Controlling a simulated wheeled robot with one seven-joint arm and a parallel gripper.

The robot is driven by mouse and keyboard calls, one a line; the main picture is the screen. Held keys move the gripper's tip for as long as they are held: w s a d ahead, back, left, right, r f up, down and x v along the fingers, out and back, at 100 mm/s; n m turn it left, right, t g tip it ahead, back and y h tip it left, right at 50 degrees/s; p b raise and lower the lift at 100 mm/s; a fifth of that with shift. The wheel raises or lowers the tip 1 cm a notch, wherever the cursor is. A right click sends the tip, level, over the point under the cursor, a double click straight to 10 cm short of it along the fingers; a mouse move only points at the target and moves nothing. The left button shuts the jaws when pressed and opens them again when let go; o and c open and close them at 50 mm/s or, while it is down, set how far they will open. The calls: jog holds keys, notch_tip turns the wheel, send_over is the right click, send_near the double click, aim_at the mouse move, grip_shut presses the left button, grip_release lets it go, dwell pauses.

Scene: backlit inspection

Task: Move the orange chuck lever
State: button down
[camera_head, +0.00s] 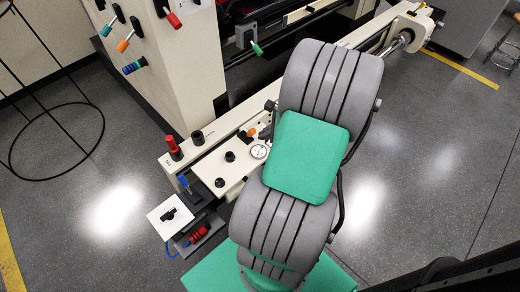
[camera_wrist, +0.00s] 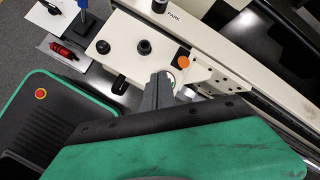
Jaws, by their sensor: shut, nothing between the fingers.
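An orange-handled lever (camera_head: 123,45) sticks out from the cream cabinet at upper left in the head view, among other coloured levers. A separate small orange knob (camera_head: 250,132) sits on the cream machine bed beside the dial. The same knob (camera_wrist: 182,52) shows in the wrist view. I cannot tell from the pictures which of the two is the chuck lever. My gripper (camera_wrist: 162,80) is shut and empty, its grey fingers over the bed just left of and below the orange knob in the wrist view. No contact is clear. In the head view my arm hides the gripper.
A dial gauge (camera_head: 260,151), black knobs (camera_head: 230,156) and a red knob (camera_head: 173,147) stand on the bed. A white switch plate (camera_head: 170,216) is at the front left. A black wire ring stand (camera_head: 60,120) stands at left. Floor is open at right.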

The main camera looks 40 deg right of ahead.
jog(key=s+d+f+m+t+h+b, duration=0.1)
jog(key=s+d+f+m+t+b, duration=0.1)
jog(key=s+d+f+m, duration=0.35)
jog(key=b, duration=0.3)
send_near(260, 148)
jog(key=shift+m, duration=0.45)
jog(key=x, duration=0.4)
jog(key=shift+w+d+r, duration=0.2)
jog(key=shift+w+r, duration=0.05)
jog(key=shift+w, duration=0.1)
jog(key=w, duration=0.1)
jog(key=w+r, duration=0.1)
jog(key=w, duration=0.1)
jog(key=shift+w+a+r, duration=0.1)
jog(key=shift+a+r, duration=0.25)
jog(key=shift+w+r, duration=0.2)
jog(key=shift+w, duration=0.05)
jog(key=shift+r+p, duration=0.15)
jog(key=shift+p, duration=0.2)
